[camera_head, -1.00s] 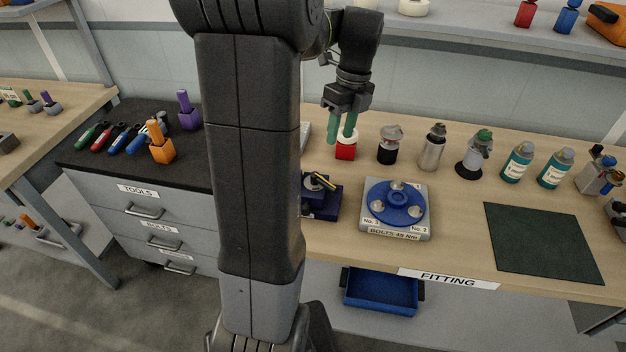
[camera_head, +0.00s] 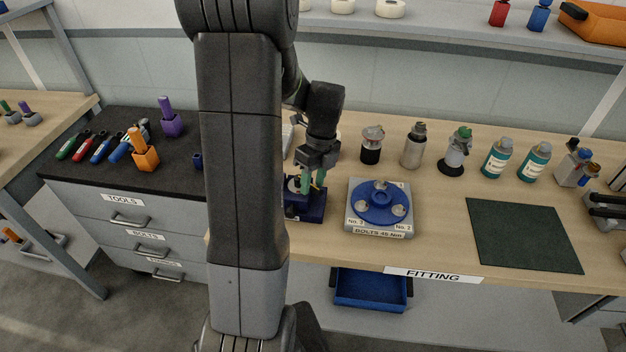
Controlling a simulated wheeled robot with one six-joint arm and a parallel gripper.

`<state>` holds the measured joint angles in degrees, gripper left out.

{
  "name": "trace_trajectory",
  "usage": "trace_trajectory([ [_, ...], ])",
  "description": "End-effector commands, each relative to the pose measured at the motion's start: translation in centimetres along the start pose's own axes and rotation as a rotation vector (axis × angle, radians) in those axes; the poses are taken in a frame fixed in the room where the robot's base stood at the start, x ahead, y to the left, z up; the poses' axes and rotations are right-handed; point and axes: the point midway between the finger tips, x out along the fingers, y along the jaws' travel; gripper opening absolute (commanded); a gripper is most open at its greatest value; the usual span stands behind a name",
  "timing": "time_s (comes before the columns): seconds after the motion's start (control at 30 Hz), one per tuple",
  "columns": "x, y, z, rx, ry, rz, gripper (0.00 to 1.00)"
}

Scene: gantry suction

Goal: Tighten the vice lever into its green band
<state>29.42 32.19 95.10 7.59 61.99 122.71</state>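The vice (camera_head: 312,212) is a dark blue block on the wooden bench, left of the bolt plate and partly hidden behind my own arm. My gripper (camera_head: 312,183) is low over the vice, its two green fingers pointing down with a gap between them. The fingertips are at the top of the vice, where the lever is. The lever is mostly hidden by the fingers, and I cannot tell whether they touch it. The green band cannot be made out.
A grey plate with a blue bolt disc (camera_head: 379,204) is close to the right of the vice. Cans and bottles (camera_head: 413,146) stand in a row behind it. A dark green mat (camera_head: 520,236) lies at right. A tool cabinet (camera_head: 110,178) stands at left.

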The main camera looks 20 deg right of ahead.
Motion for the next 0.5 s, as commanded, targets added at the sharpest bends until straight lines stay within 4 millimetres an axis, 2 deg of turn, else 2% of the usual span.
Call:
trace_trajectory([
  [0.33, 0.41, -0.01, 0.02, -0.001, -0.001, -0.001, 0.39],
  [0.5, 0.4, -0.01, 0.02, -0.001, 0.0, -0.001, 0.06],
])
